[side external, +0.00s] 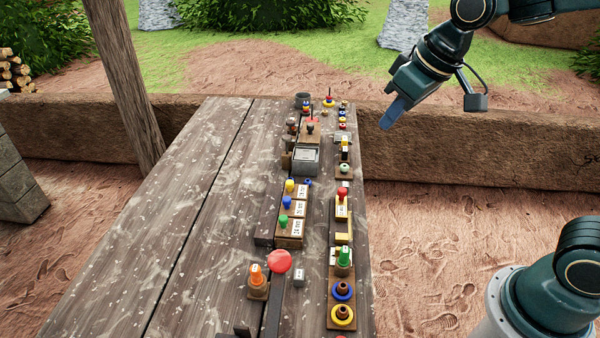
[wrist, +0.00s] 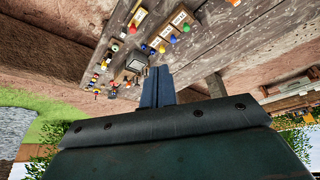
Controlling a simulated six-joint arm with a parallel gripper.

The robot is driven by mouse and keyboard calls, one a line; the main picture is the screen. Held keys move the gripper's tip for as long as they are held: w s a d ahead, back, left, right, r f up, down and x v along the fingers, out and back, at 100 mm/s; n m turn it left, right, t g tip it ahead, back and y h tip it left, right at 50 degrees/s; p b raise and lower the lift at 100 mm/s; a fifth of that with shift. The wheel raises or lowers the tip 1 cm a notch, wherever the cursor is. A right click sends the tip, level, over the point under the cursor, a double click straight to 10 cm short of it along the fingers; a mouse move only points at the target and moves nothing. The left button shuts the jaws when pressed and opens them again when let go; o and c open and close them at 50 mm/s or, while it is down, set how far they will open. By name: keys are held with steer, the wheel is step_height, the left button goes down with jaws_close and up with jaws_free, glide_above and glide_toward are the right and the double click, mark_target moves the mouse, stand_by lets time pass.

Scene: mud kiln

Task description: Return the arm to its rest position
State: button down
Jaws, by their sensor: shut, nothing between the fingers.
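My gripper (side external: 391,117) hangs in the air at the upper right in the side external view, beyond the right edge of the table and apart from everything on it. Its blue fingers point down and to the left. In the wrist view the fingers of my gripper (wrist: 157,76) are together with nothing between them. The wooden table (side external: 190,210) stands to the left of my gripper, and its top also shows in the wrist view (wrist: 225,45).
Small items line the table's right side: a red ball (side external: 279,261), an orange piece (side external: 257,275), a green piece (side external: 344,256), a grey box (side external: 305,159) and labelled blocks (side external: 290,227). A wooden post (side external: 125,80) stands at the left. A low mud wall (side external: 480,150) runs behind my gripper.

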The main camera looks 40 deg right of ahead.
steer(key=s+d+m, duration=0.1)
steer(key=s+d, duration=0.3)
steer(key=s, duration=1.2)
steer(key=shift+r+m+t+h, duration=0.15)
steer(key=shift+m+t+h, duration=0.15)
